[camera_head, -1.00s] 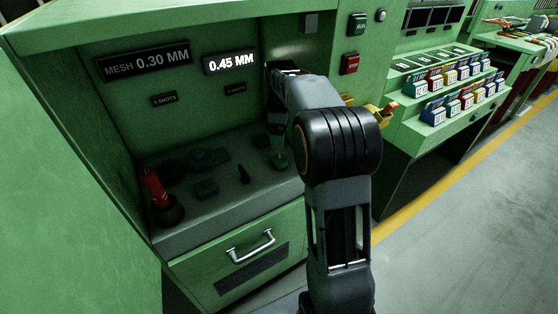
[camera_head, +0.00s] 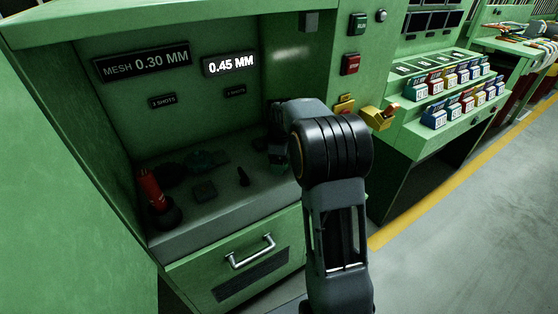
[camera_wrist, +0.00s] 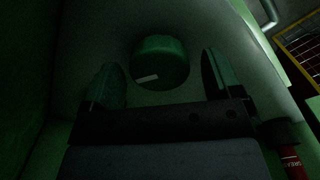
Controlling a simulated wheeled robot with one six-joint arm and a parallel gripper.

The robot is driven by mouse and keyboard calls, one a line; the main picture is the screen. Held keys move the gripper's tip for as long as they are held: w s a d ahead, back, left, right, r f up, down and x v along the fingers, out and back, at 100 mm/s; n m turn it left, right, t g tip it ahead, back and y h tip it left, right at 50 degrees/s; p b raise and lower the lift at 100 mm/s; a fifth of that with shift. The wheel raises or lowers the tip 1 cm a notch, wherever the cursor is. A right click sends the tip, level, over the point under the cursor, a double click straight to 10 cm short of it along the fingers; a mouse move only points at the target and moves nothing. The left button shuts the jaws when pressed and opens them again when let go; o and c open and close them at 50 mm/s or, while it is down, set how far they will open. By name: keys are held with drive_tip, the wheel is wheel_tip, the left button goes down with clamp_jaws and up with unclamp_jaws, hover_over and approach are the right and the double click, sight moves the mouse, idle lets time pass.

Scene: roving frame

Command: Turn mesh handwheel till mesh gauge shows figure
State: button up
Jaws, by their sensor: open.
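A lit display (camera_head: 230,64) on the back panel reads 0.45 MM. Left of it, a dark plate (camera_head: 142,61) reads MESH 0.30 MM. In the wrist view a short green round knob (camera_wrist: 160,62), which looks like the handwheel, has a small white mark on its side. My gripper (camera_wrist: 160,66) is open, with one finger on each side of the knob and a gap visible on both sides. In the head view my arm hides the knob, and my gripper (camera_head: 277,150) shows only in part in the shadowed right end of the recess.
A red-topped handle (camera_head: 150,188) stands at the recess's front left. Dark low items lie on the shelf (camera_head: 215,205). A drawer handle (camera_head: 250,249) juts out below. Green and red buttons (camera_head: 351,64) and a yellow holder (camera_head: 379,117) are at the right.

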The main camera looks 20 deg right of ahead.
drive_tip(key=shift+c, duration=0.3)
drive_tip(key=c, duration=0.9)
drive_tip(key=shift+o, duration=0.2)
drive_tip(key=shift+r, duration=0.1)
drive_tip(key=m+p, duration=0.2)
drive_tip(key=m, duration=0.1)
drive_tip(key=m+p, duration=0.2)
drive_tip(key=m, duration=0.3)
drive_tip(key=m+p, duration=0.1)
drive_tip(key=m, duration=0.4)
drive_tip(key=shift+p, duration=0.3)
drive_tip(key=shift+d+m+p, duration=0.1)
drive_tip(key=shift+m+p, duration=0.35)
drive_tip(key=shift+m, duration=1.85)
